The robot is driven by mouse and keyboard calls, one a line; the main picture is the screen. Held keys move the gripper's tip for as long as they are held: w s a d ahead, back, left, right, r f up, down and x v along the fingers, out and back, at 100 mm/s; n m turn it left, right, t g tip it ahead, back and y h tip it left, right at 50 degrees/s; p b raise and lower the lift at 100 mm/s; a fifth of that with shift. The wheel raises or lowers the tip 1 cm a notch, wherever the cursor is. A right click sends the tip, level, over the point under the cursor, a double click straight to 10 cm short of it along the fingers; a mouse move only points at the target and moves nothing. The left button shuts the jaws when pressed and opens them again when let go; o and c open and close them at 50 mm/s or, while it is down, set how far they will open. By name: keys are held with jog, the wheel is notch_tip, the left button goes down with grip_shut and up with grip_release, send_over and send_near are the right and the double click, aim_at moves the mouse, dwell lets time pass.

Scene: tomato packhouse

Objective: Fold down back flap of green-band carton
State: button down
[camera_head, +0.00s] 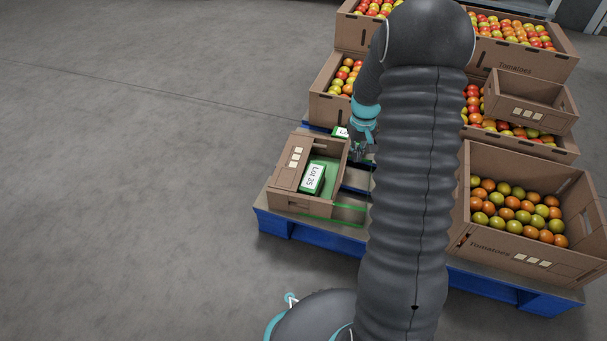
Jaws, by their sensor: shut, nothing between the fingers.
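A small brown carton (292,203) sits at the left end of the pallet. It is open at the top, and green shows inside it around a green block labelled "Lot 35" (313,178). Its left side panel has pale squares on it. I cannot tell which panel is the back flap, or whether it is folded. My gripper (360,154) is shut and empty at the carton's upper right edge. It is small in the picture, and I cannot tell whether it touches the carton. My arm hides the area to the right.
A blue-sided pallet (318,238) bears the cartons. Large tomato cartons stand at the right (487,239) and the back. An empty carton (547,121) rests on one at the upper right. The floor at left is clear.

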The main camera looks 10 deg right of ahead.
jog(key=w+a, duration=0.3)
jog(key=a, duration=0.3)
jog(key=shift+w+a+p, duration=0.3)
jog(key=shift+p, duration=0.1)
dwell(0.9)
jog(key=shift+f, duration=0.1)
jog(key=shift+w+a+f+b, duration=0.2)
jog(key=shift+w+a+f, duration=0.2)
jog(key=shift+a+f, duration=0.35)
jog(key=shift+w+a+f+b, duration=0.2)
jog(key=shift+w+a+f, duration=0.25)
jog(key=shift+a, duration=0.35)
jog(key=shift+f, duration=0.25)
jog(key=shift+a+f, duration=0.1)
jog(key=shift+f, duration=0.1)
notch_tip(320, 180, up, 8)
jog(key=p, duration=0.5)
